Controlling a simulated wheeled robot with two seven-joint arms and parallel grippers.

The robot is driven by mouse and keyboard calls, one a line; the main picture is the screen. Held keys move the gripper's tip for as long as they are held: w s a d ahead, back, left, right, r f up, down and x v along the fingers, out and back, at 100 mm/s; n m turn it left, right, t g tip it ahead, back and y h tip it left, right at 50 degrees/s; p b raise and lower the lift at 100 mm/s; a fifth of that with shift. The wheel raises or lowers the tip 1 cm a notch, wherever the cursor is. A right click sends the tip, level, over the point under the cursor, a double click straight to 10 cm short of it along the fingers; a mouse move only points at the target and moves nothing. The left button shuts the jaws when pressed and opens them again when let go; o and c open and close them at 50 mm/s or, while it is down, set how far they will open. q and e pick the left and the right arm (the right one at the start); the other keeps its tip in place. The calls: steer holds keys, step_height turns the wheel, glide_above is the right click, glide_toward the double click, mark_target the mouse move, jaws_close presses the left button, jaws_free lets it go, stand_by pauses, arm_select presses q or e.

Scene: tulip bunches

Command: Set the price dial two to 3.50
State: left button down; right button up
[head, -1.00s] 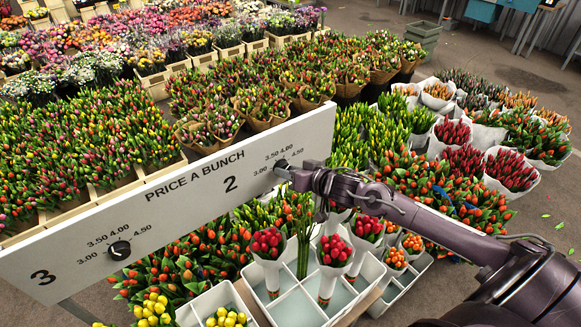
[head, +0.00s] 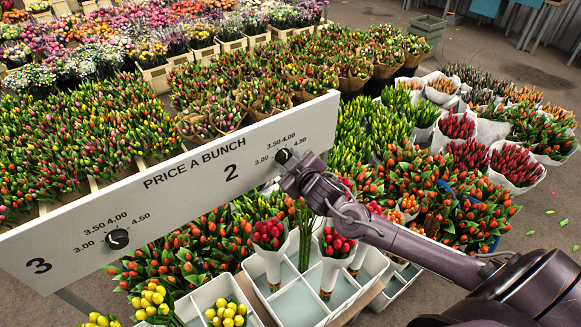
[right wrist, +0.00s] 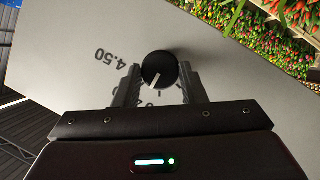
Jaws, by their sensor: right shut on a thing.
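Price dial two is a round black knob (head: 283,156) on the white price board (head: 195,205), right of the printed 2. My right gripper (head: 287,167) is at the board. In the right wrist view its two fingers (right wrist: 159,83) stand on either side of the knob, shut on it. The fingers hide part of the printed scale. My left gripper is not in view.
Dial three (head: 117,239) sits farther left on the same board. Below the board, a white divided crate (head: 284,305) holds red tulip bunches (head: 336,243). Yellow tulips (head: 227,313) stand left of them. Bare floor (head: 545,235) shows at the right.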

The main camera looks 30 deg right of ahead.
steer(key=shift+a+f+n+t+h+b, duration=0.15)
steer(key=shift+n+h+b, duration=0.15)
steer(key=shift+n+b, duration=0.3)
steer(key=shift+f+n+t+h+b, duration=0.15)
steer(key=shift+n+h+b, duration=0.15)
steer(key=shift+n+b, duration=0.3)
steer(key=shift+r+n+t+h+b, duration=0.2)
steer(key=shift+n+t+h+b, duration=0.1)
steer(key=shift+n+b, duration=0.35)
steer(key=o, duration=1)
steer(key=shift+s+a, duration=0.15)
steer(key=shift+s, duration=0.35)
steer(key=b+v, duration=0.1)
steer(key=v, duration=0.5)
steer(key=shift+s+a+r, duration=0.1)
steer(key=shift+s+r, duration=0.05)
steer(key=shift+s, duration=0.2)
